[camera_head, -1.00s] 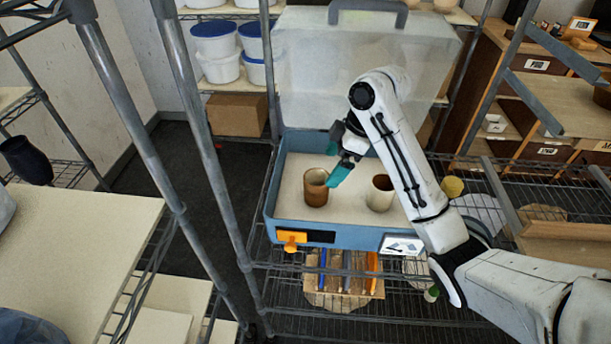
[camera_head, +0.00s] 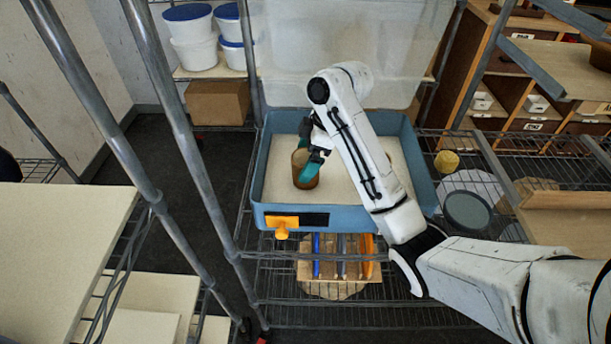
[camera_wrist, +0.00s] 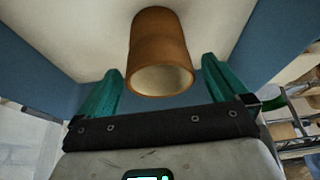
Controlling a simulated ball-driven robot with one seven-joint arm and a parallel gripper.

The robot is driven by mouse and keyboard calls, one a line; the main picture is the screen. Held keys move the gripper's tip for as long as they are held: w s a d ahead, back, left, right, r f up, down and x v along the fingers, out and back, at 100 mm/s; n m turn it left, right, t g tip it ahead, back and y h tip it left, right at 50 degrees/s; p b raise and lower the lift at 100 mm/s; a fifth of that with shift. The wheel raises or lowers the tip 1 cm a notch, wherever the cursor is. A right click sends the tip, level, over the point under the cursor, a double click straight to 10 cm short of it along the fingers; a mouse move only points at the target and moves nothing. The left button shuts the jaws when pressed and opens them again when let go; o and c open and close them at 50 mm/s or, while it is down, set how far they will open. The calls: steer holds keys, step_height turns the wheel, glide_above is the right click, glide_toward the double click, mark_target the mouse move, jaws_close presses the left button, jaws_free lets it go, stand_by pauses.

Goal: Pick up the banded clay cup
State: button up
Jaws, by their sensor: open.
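A brown clay cup (camera_head: 301,178) with faint bands stands on the pale floor of a blue-walled box (camera_head: 352,219), toward its left side. My gripper (camera_head: 306,157) is at the cup, with one teal finger in front of it and the other behind. The wrist view shows the cup (camera_wrist: 160,42) between the two open teal fingers of my gripper (camera_wrist: 160,68), its open rim facing the wrist. Gaps show between the cup and both fingers there. In the head view the near finger hides part of the cup.
The box's raised translucent lid (camera_head: 335,45) stands behind it. An orange latch (camera_head: 282,224) is on the box front. Wire shelving and a metal post (camera_head: 180,120) stand to the left. A yellow object (camera_head: 446,161) lies to the right.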

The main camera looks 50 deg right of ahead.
steer(key=shift+x, duration=1.25)
steer(key=c, duration=1.2)
